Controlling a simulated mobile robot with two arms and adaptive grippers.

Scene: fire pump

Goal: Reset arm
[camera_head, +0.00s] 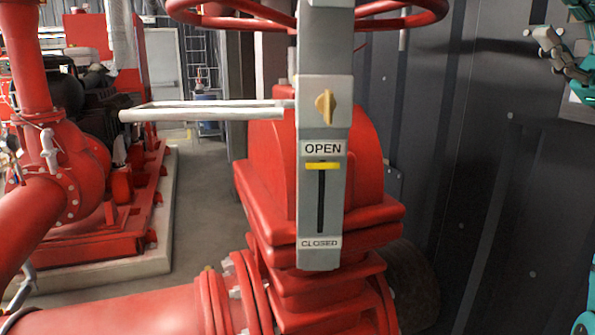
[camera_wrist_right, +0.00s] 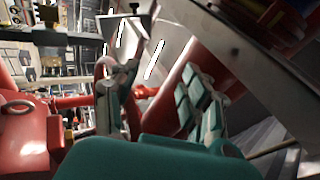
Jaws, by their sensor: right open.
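A red valve (camera_head: 270,165) stands in the middle of the head view. A grey indicator post (camera_head: 312,215) rises in front of it, with an OPEN label above a slot and a CLOSED label below. The yellow marker (camera_head: 323,166) in the slot sits just under OPEN. A yellow knob (camera_head: 325,106) is on the post, and a pale bar handle (camera_head: 210,110) sticks out to the left. My right gripper (camera_head: 553,45) is at the upper right, apart from the valve. Its fingers are spread and empty in the wrist view (camera_wrist_right: 150,75). My left gripper is out of view.
A red handwheel (camera_head: 400,14) crosses the top, partly cut off. A dark ribbed wall (camera_head: 485,170) stands behind, on the right. A red pipe (camera_head: 130,312) runs along the bottom left. A red pump (camera_head: 75,165) stands at left. Bare floor (camera_head: 200,210) lies between.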

